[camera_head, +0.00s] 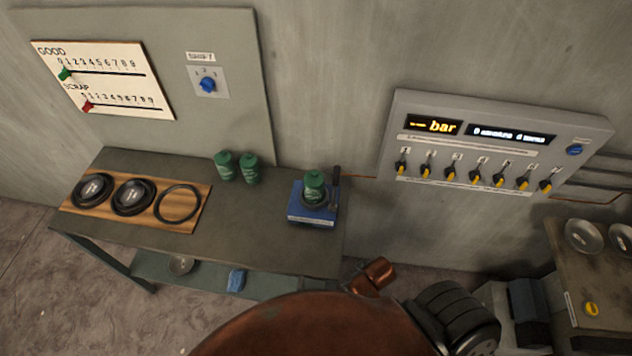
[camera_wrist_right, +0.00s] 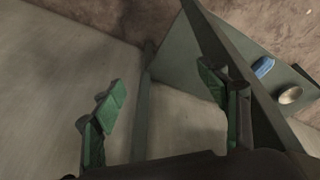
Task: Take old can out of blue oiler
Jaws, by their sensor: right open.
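The blue oiler (camera_head: 311,213) stands near the right end of the grey-green table, with a dark upright post at its right side. A green can (camera_head: 314,186) sits upright in it. Two similar green cans, a left one (camera_head: 225,166) and a right one (camera_head: 249,168), stand side by side further left at the back of the table. My right gripper (camera_wrist_right: 170,95) shows in the right wrist view with its green-padded fingers wide apart and nothing between them. It is beside the table, away from the oiler. My left gripper is not in view.
The table (camera_head: 260,222) also bears a wooden board (camera_head: 157,210) with black rings. A lower shelf holds a blue cloth (camera_head: 236,279) and a small bowl (camera_head: 180,265). A control panel (camera_head: 490,150) is on the wall at right. A copper-coloured rounded body (camera_head: 310,325) fills the front.

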